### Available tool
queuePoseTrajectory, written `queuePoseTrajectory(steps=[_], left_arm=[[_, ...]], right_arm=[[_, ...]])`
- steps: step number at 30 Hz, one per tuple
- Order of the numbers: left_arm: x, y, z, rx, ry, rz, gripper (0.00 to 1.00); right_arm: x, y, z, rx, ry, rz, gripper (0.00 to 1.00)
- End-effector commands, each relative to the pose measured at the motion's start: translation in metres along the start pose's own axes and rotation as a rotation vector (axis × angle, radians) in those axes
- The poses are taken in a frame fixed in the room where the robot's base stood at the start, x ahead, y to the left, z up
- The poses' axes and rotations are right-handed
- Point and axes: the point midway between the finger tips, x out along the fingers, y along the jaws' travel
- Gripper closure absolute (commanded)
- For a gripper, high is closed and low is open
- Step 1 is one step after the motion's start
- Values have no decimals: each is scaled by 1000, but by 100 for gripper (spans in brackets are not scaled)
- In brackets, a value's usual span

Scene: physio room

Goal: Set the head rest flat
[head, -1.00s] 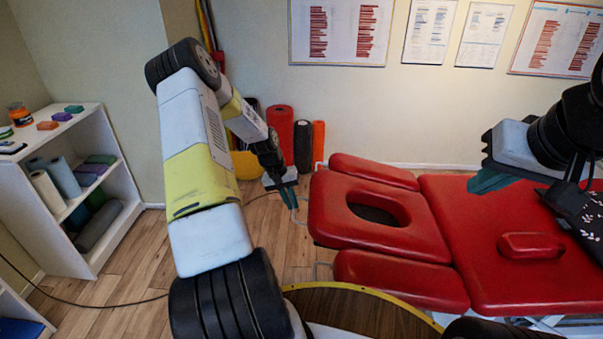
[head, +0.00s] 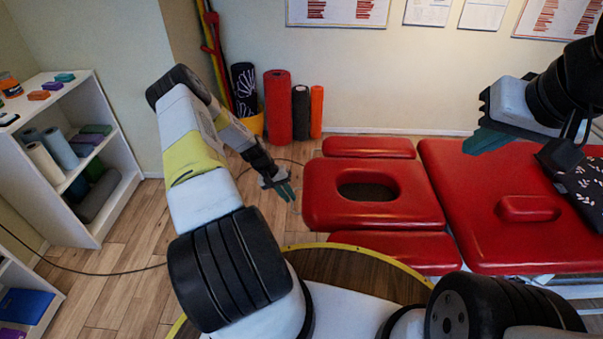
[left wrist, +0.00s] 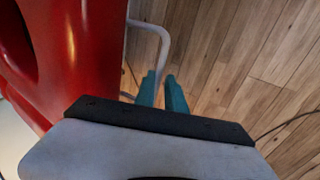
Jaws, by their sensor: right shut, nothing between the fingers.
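The red padded head rest (head: 325,207), with an oval face hole, is at the left end of the massage table (head: 470,210). It looks about level with the main pad. A thin pale bar (left wrist: 163,38) bends out beside red padding in the left wrist view. My left gripper (head: 284,191) is just left of the head rest. Its teal fingers (left wrist: 162,92) stand slightly apart, with the bar close to their tips; I cannot tell whether they touch it. My right gripper (head: 482,141) is shut and empty above the table's far side.
Red side pads (head: 368,147) flank the head rest. A small red cushion (head: 528,208) and a dark patterned item (head: 578,180) lie on the table. Rolls (head: 278,107) stand by the wall. A white shelf (head: 112,150) is at left. A cable crosses open floor.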

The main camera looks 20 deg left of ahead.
Motion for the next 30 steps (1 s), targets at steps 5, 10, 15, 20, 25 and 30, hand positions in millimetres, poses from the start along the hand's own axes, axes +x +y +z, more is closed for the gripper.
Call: queuePoseTrajectory(steps=[5, 10, 15, 20, 25, 30], left_arm=[[-1, -1, 0, -2, 1, -1, 69], [-1, 0, 0, -2, 0, 0, 69], [-12, -1, -1, -3, 2, -1, 69], [-39, -1, -1, -2, 3, -2, 69], [-66, -2, -1, -3, 3, -2, 69], [-78, -1, 0, -2, 1, -1, 69]], right_arm=[[0, 0, 0, 0, 0, 0, 100], [0, 0, 0, 0, 0, 0, 100], [0, 0, 0, 0, 0, 0, 100], [0, 0, 0, 0, 0, 0, 100], [0, 0, 0, 0, 0, 0, 100], [0, 0, 0, 0, 0, 0, 100]])
